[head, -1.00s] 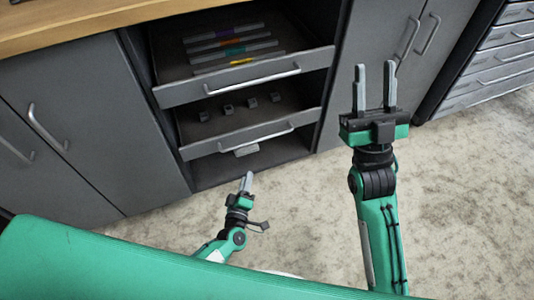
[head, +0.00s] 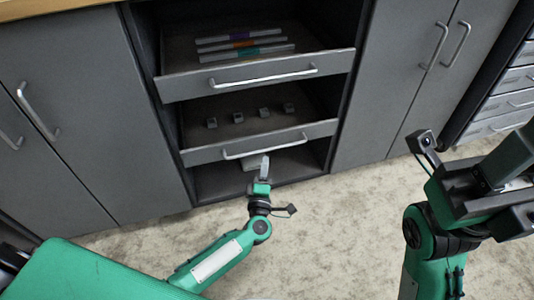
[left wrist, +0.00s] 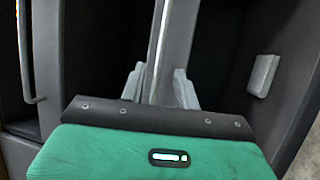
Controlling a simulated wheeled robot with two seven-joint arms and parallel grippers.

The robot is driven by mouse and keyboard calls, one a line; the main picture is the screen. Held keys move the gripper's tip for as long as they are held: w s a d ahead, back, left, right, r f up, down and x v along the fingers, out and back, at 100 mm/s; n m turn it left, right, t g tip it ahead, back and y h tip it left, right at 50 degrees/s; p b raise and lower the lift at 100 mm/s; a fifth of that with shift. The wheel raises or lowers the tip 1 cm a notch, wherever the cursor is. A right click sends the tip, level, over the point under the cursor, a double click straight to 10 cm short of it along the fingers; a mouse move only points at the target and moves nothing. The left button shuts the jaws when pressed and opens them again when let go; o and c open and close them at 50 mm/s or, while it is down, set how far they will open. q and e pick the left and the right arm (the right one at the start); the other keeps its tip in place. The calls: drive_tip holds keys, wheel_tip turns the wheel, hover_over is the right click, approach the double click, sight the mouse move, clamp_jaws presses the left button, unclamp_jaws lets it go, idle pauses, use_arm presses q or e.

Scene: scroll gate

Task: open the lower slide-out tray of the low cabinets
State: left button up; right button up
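The lower slide-out tray (head: 318,129) sits in the open middle bay of the low cabinets, below the upper tray. Its front bears a metal bar handle (head: 240,155), which also shows as an upright bar in the left wrist view (left wrist: 158,45). My left gripper (head: 264,166) is just below and in front of this handle, over the bay floor. In the left wrist view its fingers (left wrist: 159,87) stand apart, with the handle and tray edge between or just beyond them; contact cannot be told. My right gripper (head: 498,170) is at the right, its fingers unclear.
The upper tray (head: 190,88) has its own handle and holds several colour-marked bars. Several small grey blocks lie in the lower tray. Closed grey doors (head: 75,110) flank the bay. A drawer unit (head: 505,100) stands at the right. The floor in front is clear.

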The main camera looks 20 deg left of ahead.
sight(266, 150)
use_arm(q)
drive_tip(key=b+x, duration=0.1)
drive_tip(key=x, duration=0.5)
drive_tip(key=shift+w+a+r+b, duration=0.1)
drive_tip(key=shift+w+b, duration=0.3)
clamp_jaws()
